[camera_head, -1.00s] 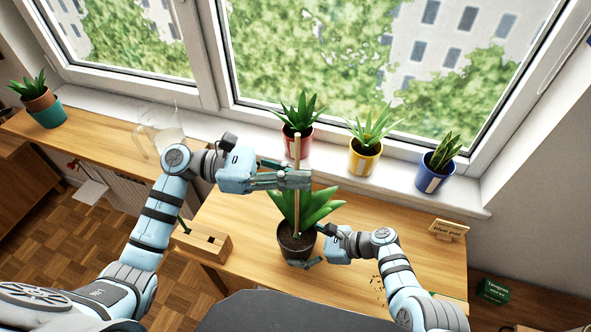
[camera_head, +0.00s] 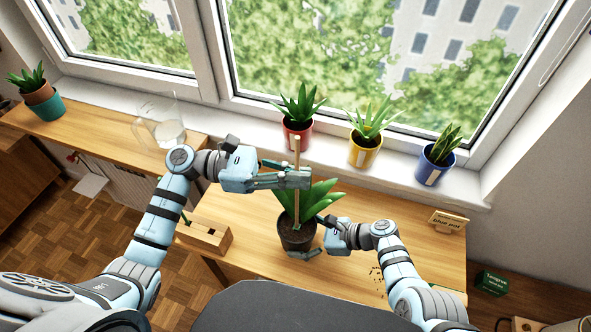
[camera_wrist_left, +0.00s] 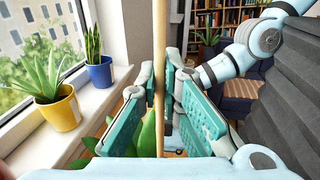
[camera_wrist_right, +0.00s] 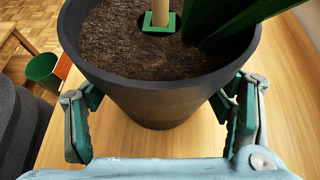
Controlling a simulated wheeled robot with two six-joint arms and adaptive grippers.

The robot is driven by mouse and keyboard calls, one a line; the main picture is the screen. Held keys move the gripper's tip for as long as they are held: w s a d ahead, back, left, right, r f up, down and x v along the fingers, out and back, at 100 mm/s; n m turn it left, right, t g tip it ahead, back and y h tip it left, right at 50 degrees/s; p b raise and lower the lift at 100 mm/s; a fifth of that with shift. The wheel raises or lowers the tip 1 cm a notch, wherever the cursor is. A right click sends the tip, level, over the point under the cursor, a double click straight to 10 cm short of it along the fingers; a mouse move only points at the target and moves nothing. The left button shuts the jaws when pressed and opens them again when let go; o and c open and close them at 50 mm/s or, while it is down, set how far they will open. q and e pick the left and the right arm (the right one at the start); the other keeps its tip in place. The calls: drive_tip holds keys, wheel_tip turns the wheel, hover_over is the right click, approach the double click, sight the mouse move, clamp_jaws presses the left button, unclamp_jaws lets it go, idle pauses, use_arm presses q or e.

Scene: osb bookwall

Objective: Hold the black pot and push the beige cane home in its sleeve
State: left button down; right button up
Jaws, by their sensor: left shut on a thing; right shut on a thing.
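The black pot (camera_head: 296,240) stands upright on the wooden table with a broad-leaved green plant in it. The beige cane (camera_head: 297,150) rises roughly upright from the pot. In the right wrist view its lower end (camera_wrist_right: 160,14) stands in the square green sleeve (camera_wrist_right: 150,27) at the soil; its tip is hidden. My left gripper (camera_head: 297,179) is shut on the cane's upper part, with a short length showing above. The left wrist view shows the cane (camera_wrist_left: 160,60) between the pads. My right gripper (camera_wrist_right: 160,120) is shut around the pot's side, below the rim.
A wooden block (camera_head: 205,236) lies left of the pot, and a "blue pot" sign (camera_head: 447,222) stands at right. Red (camera_head: 298,134), yellow (camera_head: 364,151) and blue (camera_head: 435,168) pots line the sill. A glass jug (camera_head: 160,125) is at back left. Spilled soil lies near my right arm.

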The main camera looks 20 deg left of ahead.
sight(297, 151)
use_arm(q)
drive_tip(key=shift+f, duration=1.45)
drive_tip(key=c, duration=1.7)
unclamp_jaws()
wheel_tip(297, 151, up, 10)
drive_tip(key=shift+f, duration=0.1)
use_arm(e)
drive_tip(key=o, duration=0.9)
drive_tip(key=shift+o, duration=0.2)
